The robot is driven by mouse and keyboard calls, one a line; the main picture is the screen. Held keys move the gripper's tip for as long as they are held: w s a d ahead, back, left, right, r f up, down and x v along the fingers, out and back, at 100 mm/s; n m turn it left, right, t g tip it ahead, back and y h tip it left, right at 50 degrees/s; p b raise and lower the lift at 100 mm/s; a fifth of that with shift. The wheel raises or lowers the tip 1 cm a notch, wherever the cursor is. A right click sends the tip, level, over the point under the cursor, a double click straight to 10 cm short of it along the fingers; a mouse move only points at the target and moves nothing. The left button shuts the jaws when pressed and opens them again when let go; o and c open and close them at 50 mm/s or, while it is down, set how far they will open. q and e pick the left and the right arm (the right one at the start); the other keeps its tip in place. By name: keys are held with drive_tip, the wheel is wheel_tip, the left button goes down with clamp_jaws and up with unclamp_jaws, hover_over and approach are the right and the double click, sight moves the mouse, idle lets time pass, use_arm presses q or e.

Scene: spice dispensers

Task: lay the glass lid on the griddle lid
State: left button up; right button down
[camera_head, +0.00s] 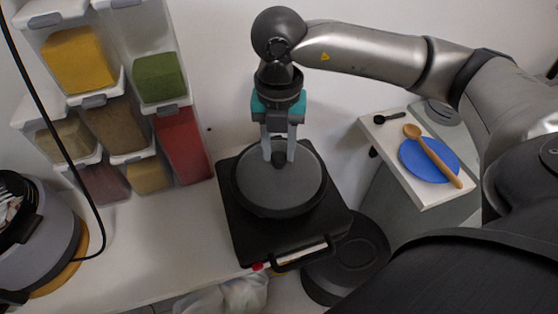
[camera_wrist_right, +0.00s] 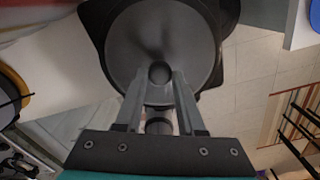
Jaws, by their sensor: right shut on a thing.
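The glass lid (camera_head: 262,192) is a round, dark grey disc with a darker rim and a small knob in its middle. My right gripper (camera_head: 279,158) points down from above and is shut on that knob. The lid also shows in the right wrist view (camera_wrist_right: 190,45), with the knob between my fingertips (camera_wrist_right: 159,75). The griddle lid (camera_head: 244,242) is a black, square plate with a front handle, directly beneath the glass lid. The glass lid covers most of it. I cannot tell whether the two touch. My left gripper is not in view.
Stacked spice dispensers (camera_head: 182,143) stand against the wall at the left. A grey, round appliance (camera_head: 50,240) is at the far left. At the right, a white board (camera_head: 385,135) holds a blue plate (camera_head: 415,168) and a wooden spoon (camera_head: 435,158). Bare counter (camera_head: 175,235) lies left of the griddle.

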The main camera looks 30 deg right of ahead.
sight(279, 156)
drive_tip(key=shift+f, duration=1.95)
drive_tip(key=shift+f, duration=0.1)
drive_tip(key=shift+f+b, duration=0.15)
drive_tip(key=shift+b, duration=0.2)
drive_tip(key=c, duration=0.5)
unclamp_jaws()
drive_tip(key=shift+r, duration=0.2)
wheel_tip(279, 156, up, 12)
drive_tip(key=shift+r+p, duration=0.1)
drive_tip(key=shift+p, duration=0.5)
